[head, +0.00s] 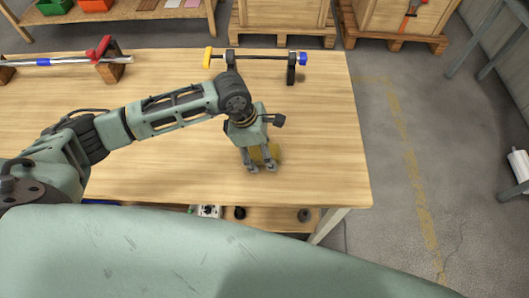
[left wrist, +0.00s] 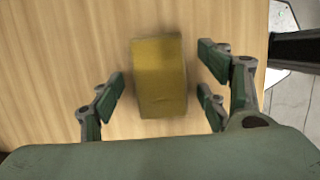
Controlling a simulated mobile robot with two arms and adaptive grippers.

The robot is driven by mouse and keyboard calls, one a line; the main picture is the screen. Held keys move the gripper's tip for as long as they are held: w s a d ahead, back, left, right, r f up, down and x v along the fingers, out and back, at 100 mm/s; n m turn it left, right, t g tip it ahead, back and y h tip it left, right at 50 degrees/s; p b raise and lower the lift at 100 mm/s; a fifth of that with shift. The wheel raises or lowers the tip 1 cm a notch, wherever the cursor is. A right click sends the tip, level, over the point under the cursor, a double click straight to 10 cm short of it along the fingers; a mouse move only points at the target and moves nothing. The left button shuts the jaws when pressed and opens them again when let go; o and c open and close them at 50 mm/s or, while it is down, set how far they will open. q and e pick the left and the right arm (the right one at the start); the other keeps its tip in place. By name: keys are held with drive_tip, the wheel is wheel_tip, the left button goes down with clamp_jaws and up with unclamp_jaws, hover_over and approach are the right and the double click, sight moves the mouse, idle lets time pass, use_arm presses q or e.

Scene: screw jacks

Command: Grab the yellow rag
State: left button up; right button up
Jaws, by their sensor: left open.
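The yellow rag (left wrist: 160,75) lies on the wooden table as a small folded block. In the left wrist view it sits between the fingers of my left gripper (left wrist: 160,92), with bare wood visible on both sides of it. In the head view the rag (head: 266,153) is partly hidden behind my left gripper (head: 260,168), which points down over it. The left gripper is open and holds nothing. My right gripper is in neither view.
The wooden table (head: 330,150) has free room around the rag. A stand with a bar (head: 262,57) is at the table's back edge. A clamp with a red handle (head: 100,50) is at the back left. Crates (head: 283,15) stand behind the table.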

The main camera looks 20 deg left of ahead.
use_arm(q)
drive_tip(key=c, duration=1.2)
drive_tip(key=shift+r, duration=0.1)
